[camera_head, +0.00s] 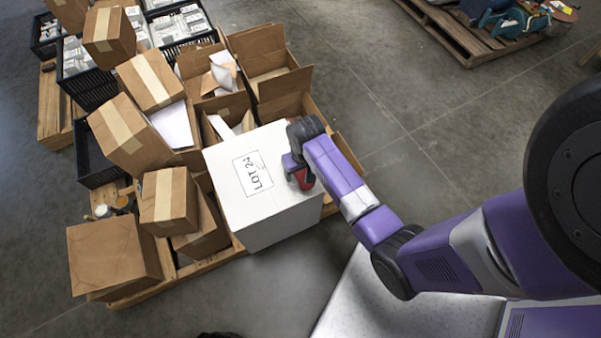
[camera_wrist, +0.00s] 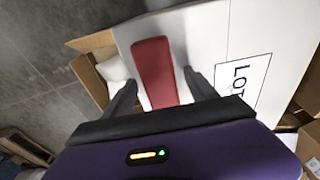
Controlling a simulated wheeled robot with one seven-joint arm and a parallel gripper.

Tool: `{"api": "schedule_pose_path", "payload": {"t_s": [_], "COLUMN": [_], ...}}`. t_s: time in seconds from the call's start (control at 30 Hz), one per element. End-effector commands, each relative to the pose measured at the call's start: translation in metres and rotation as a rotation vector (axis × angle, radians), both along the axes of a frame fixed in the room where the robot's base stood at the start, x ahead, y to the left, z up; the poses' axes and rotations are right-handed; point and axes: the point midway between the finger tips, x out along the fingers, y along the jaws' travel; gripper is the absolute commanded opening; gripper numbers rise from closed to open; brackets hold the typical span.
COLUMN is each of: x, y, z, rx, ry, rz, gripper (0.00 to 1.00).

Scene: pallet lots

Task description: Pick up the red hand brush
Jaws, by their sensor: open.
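The red hand brush (camera_wrist: 153,70) lies on top of a white box marked LOT 24 (camera_wrist: 207,38). In the wrist view it runs lengthwise between the two dark fingers of my gripper (camera_wrist: 160,82). The fingers are apart, one on each side of it, and no contact shows. In the head view only a small part of the red brush (camera_head: 304,180) shows at the right edge of the box top (camera_head: 225,200). My wrist and gripper (camera_head: 294,168) cover the rest.
Open and closed cardboard boxes (camera_head: 168,195) crowd the pallet (camera_head: 200,265) left of the white box. Black crates (camera_head: 85,85) stand behind at the left. Another pallet (camera_head: 460,40) with mixed items is at the top right. Concrete floor between is clear.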

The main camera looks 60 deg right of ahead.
Motion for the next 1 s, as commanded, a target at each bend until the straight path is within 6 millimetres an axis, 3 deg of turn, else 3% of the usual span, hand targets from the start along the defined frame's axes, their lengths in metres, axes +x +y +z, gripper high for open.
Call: {"api": "schedule_pose_path", "payload": {"t_s": [0.07, 0.4, 0.77, 1.0], "x": [0.0, 0.0, 0.0, 0.001], "y": [0.0, 0.0, 0.0, 0.0], "z": [0.0, 0.0, 0.005, 0.033], "rx": [0.0, 0.0, -0.001, -0.002], "ry": [0.0, 0.0, -0.001, -0.002], "rz": [0.0, 0.0, 0.001, 0.001], "gripper": [0.66, 0.0, 0.0, 0.0]}}
